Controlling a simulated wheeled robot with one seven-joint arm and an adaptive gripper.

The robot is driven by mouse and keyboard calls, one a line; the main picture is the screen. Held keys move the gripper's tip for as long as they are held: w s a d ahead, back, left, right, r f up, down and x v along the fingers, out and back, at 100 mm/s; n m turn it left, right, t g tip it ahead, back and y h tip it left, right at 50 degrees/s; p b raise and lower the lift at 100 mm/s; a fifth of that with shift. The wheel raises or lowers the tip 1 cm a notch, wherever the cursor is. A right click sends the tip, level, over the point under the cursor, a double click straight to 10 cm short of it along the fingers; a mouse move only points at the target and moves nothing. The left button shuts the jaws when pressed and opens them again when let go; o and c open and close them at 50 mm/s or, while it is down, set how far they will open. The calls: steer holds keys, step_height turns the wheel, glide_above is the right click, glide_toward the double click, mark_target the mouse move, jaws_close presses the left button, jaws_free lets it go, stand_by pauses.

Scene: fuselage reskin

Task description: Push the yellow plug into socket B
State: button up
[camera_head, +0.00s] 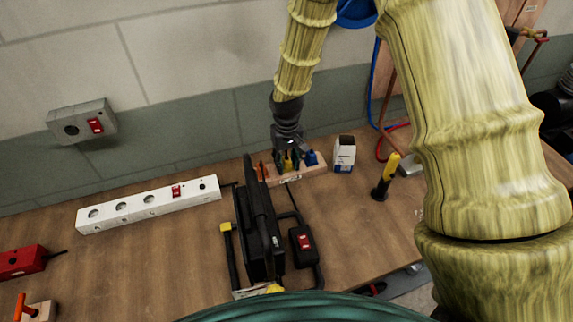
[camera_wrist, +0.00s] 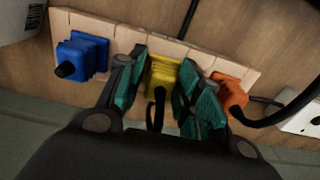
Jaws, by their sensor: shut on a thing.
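The yellow plug (camera_wrist: 161,76) sits between the teal fingers of my gripper (camera_wrist: 163,68) in the wrist view, and the gripper is shut on it. A black cord hangs from the plug's near end. The plug is at the pale wooden block (camera_wrist: 205,60), between a blue plug (camera_wrist: 85,55) and an orange plug (camera_wrist: 231,95). I cannot tell whether it is seated in the block or only touching it. In the head view my gripper (camera_head: 288,160) points down at the block (camera_head: 318,170) near the wall. Socket B's label cannot be read in either view.
A white power strip (camera_head: 150,204) with a red switch lies left on the bench. A black tool (camera_head: 258,235) lies in front of the block, near a black switch box (camera_head: 304,242). A small white box (camera_head: 344,153) and a yellow-black tool (camera_head: 386,178) stand to the right.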

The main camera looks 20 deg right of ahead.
steer(key=shift+r, duration=0.4)
steer(key=shift+r+p, duration=0.1)
steer(key=shift+p, duration=0.2)
jaws_close()
steer(key=shift+r, duration=0.15)
steer(key=shift+r+p, duration=0.65)
steer(key=shift+r, duration=0.05)
steer(key=shift+r+p, duration=0.95)
steer(key=shift+r, duration=0.4)
